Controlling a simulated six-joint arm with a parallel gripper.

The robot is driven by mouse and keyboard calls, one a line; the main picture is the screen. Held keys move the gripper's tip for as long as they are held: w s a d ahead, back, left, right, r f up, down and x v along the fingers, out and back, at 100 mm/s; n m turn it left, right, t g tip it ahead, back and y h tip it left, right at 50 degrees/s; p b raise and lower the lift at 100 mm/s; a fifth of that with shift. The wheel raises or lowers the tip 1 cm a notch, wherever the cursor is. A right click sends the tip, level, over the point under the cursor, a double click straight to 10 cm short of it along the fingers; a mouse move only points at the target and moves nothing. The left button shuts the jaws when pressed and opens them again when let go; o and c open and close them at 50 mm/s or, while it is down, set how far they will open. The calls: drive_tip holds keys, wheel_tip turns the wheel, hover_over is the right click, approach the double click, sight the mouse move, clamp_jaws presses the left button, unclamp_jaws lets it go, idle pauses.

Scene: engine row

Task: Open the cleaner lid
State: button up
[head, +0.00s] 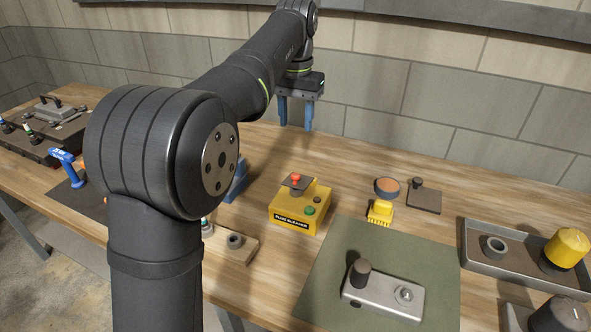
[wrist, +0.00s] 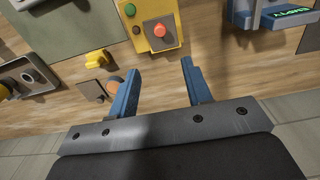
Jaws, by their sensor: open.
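The plug cleaner (head: 300,212) is a yellow box with a dark label on its front, near the middle of the bench; it also shows at the top of the wrist view (wrist: 153,45). A dark square lid (head: 290,184) with a red knob (head: 296,178) sits on its top. The knob also shows in the wrist view (wrist: 160,30). It looks closed. A green button (head: 310,210) is beside it. My gripper (head: 296,128) is open and empty, above and behind the cleaner. Its blue fingers (wrist: 160,72) point down, apart from the lid.
A yellow brush (head: 380,212), an orange-topped round dish (head: 387,186) and a dark plate with a knob (head: 424,198) lie right of the cleaner. A green mat (head: 330,262) bears a metal part (head: 385,295). A grey tray (head: 480,268) stands at right. The wall is behind.

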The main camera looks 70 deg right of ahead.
sight(296, 175)
wheel_tip(296, 175, down, 15)
drive_tip(key=shift+f, duration=0.15)
drive_tip(key=shift+c, duration=0.3)
clamp_jaws()
